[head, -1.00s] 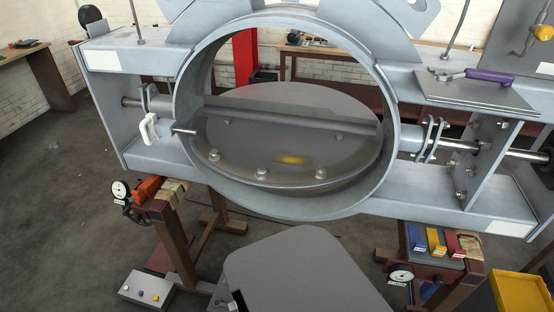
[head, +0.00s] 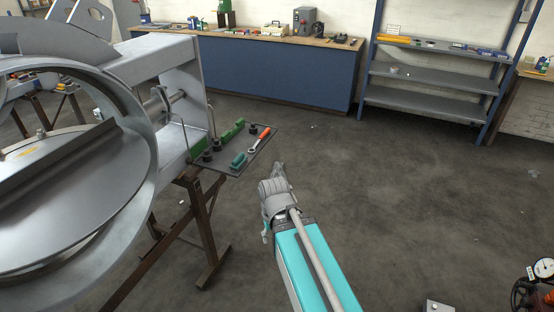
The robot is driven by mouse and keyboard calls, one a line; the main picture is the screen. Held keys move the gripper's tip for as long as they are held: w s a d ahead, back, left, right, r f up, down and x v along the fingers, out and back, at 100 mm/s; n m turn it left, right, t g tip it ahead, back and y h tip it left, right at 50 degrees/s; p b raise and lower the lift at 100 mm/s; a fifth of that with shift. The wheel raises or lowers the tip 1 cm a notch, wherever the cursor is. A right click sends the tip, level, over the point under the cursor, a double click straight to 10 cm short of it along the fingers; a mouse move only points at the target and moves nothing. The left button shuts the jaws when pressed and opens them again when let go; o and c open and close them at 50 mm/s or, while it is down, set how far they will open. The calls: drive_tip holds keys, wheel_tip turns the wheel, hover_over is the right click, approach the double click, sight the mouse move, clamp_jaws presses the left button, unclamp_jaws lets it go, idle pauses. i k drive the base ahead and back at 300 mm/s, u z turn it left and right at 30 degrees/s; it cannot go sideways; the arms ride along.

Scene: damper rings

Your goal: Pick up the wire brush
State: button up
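A dark side tray (head: 228,168) juts out beside the big grey damper ring. On it lie a short teal-green block-like piece (head: 238,160), a longer green piece (head: 232,131) and an orange-handled tool (head: 260,139). The teal-green piece may be the wire brush, but it is too small to be sure. My gripper (head: 279,168) is over open floor, right of the tray and apart from it. I see it from behind and cannot tell whether its fingers are open. Nothing shows in it.
The damper ring (head: 138,208) and its steel stand (head: 203,225) fill the left. Dark knobs (head: 207,155) stand on the tray. A blue workbench (head: 270,72) and a blue-framed shelf rack (head: 430,83) line the back wall.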

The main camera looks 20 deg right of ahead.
sight(238, 163)
drive_tip(key=u, duration=0.7)
drive_tip(key=i, duration=0.85)
drive_tip(key=z, duration=0.8)
